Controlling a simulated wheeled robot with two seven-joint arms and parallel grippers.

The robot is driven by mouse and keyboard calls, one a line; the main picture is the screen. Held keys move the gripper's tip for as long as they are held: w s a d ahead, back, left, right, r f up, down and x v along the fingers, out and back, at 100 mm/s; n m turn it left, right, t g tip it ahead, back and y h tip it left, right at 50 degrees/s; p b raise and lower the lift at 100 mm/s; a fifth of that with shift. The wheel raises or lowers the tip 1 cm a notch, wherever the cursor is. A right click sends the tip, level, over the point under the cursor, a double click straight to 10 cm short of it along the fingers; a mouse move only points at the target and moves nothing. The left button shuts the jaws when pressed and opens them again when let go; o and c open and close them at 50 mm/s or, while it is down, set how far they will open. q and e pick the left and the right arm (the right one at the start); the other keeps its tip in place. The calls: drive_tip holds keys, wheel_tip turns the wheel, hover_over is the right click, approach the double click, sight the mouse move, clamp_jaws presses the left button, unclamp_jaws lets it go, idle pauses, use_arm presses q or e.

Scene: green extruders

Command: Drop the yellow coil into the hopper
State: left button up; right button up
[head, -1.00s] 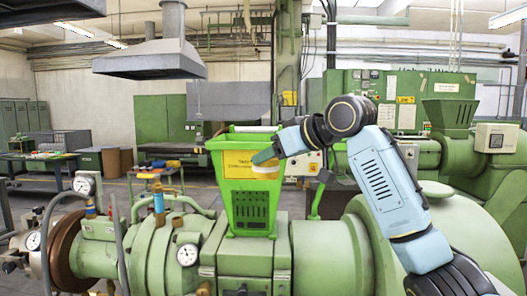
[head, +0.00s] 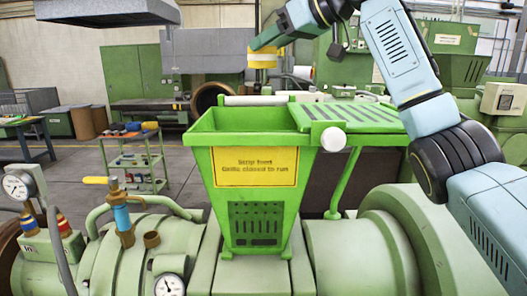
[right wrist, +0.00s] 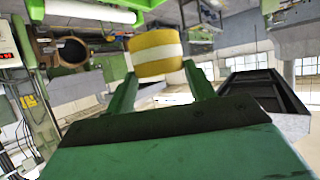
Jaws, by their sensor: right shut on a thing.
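The yellow coil (head: 262,60), with a pale band, is gripped in my right gripper (head: 266,42). In the head view it shows above the back rim of the green hopper (head: 200,155), clear of it. In the right wrist view the coil (right wrist: 156,52) sits between the two green fingers of my right gripper (right wrist: 160,70). The hopper has a yellow sign (head: 255,167) on its front, and its top is open. Its slotted green grille (head: 350,118) lies off to the right of the opening. The hopper's inner bottom is hidden. My left gripper is not in view.
A white roller (head: 256,100) runs along the hopper's back rim, and a white knob (head: 333,139) sticks out at the grille's front corner. Gauges and valves (head: 122,218) stand at the left. A tool cart (head: 135,160) is behind them.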

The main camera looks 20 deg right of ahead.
sight(273, 66)
drive_tip(key=shift+s+f, duration=0.3)
drive_tip(key=shift+f, duration=0.2)
wheel_tip(273, 66, down, 4)
drive_tip(key=shift+s+r, duration=0.1)
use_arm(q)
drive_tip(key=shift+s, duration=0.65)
use_arm(e)
drive_tip(key=shift+f, duration=0.4)
drive_tip(key=o, duration=0.9)
drive_tip(key=shift+o, duration=1)
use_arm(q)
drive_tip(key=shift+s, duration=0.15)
